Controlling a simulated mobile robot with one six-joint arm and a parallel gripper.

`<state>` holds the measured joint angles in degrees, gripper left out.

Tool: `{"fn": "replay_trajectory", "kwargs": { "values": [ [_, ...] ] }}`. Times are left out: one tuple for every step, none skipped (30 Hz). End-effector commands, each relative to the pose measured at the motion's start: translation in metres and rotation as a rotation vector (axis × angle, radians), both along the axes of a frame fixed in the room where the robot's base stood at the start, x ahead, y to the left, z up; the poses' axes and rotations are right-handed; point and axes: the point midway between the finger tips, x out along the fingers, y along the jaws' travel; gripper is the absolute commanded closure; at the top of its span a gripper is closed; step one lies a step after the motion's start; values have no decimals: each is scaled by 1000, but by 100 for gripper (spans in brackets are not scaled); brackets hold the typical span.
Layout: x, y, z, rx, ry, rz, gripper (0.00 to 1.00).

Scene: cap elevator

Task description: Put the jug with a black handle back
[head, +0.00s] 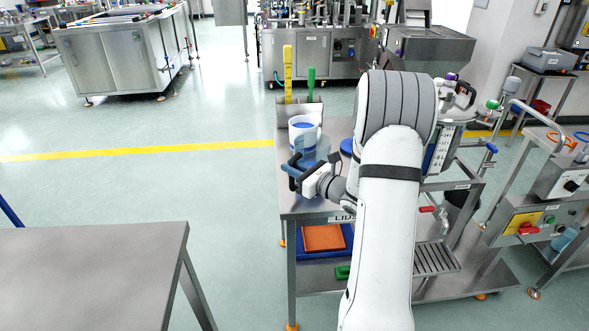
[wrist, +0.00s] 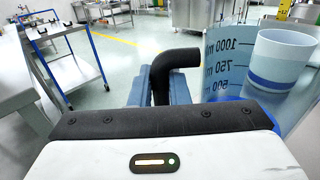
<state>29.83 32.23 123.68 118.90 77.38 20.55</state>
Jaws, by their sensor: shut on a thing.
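The jug (head: 318,151) is clear and bluish, and stands over the left part of the steel table in the head view. My gripper (head: 296,171) is at the left side of the jug. Its blue fingers (wrist: 160,88) are shut on the black handle. The jug looks upright. Its base is partly hidden by my gripper, so I cannot tell whether it touches the table.
A white container with a blue band (head: 303,123) stands close behind the jug. A steel holder (head: 291,109) with a yellow tool (head: 287,72) and a green tool (head: 311,82) is at the table's back. The steel table (head: 290,201) has a lower shelf with an orange tray (head: 324,237).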

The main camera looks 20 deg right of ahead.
Motion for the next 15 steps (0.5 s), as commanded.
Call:
{"fn": "replay_trajectory", "kwargs": {
  "values": [
    [0,0,-3,1,-3,0,100],
    [0,0,-3,0,-4,0,100],
    [0,0,-3,-1,-5,-1,100],
    [0,0,-3,0,-6,-1,100],
    [0,0,-3,-2,-5,-1,100],
    [0,-1,-3,-1,-5,-1,100],
    [0,-1,-3,-1,-5,-1,100],
    [0,-1,-3,-1,-5,-1,100],
    [0,-1,-4,-1,-5,-1,100],
    [0,-1,-5,-1,-5,-1,100],
    [0,-1,-6,-1,-5,-1,100],
    [0,-1,-8,-1,-5,-1,100],
    [0,-1,-7,0,-2,-2,82],
    [0,-1,-7,0,-2,-2,80],
    [0,-1,-7,0,-2,-2,76]
  ]
}}
